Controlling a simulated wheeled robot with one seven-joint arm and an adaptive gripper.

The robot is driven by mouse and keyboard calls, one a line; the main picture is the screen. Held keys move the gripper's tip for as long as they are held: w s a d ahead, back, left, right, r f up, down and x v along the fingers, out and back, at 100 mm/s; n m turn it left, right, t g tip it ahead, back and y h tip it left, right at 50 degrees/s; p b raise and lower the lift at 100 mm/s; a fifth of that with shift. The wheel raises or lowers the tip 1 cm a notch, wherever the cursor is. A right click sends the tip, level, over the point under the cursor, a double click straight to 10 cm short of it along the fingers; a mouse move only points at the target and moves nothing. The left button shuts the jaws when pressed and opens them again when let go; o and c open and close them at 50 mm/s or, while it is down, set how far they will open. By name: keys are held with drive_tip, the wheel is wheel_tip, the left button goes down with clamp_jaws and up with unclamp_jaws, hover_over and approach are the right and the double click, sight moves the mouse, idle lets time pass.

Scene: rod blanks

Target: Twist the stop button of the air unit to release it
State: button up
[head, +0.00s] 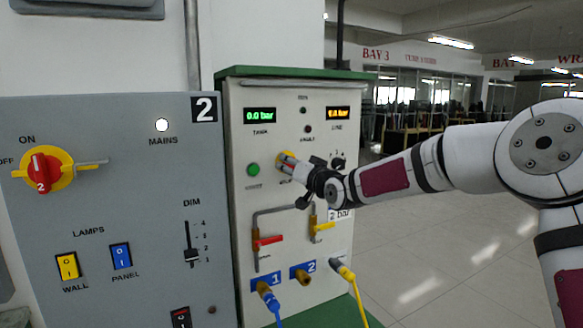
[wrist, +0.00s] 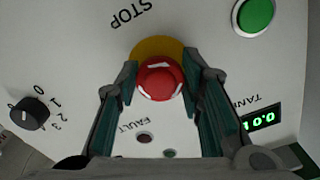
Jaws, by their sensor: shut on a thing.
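The air unit (head: 290,95) is a pale cabinet with a green top in the head view. Its stop button (wrist: 160,82) is a red mushroom head on a yellow disc, under the upside-down word STOP in the wrist view. In the head view my gripper hides the red head, and part of the yellow disc (head: 285,157) shows. My gripper (wrist: 160,85) has its two fingers on either side of the red head, shut on it. My gripper also shows in the head view (head: 297,164), reaching the panel from the right.
A green button (head: 253,169) and a black knob (head: 338,162) flank the stop button. Below are a red-handled valve (head: 268,240), a yellow-handled valve (head: 323,227) and hoses. The tank display (head: 260,115) reads 0.0 bar. A grey panel (head: 110,130) stands at left; open floor lies right.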

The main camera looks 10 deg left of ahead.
drive_tip(key=shift+r, duration=0.1)
drive_tip(key=o, duration=1.2)
drive_tip(key=shift+w+a, duration=0.1)
drive_tip(key=v, duration=1.2)
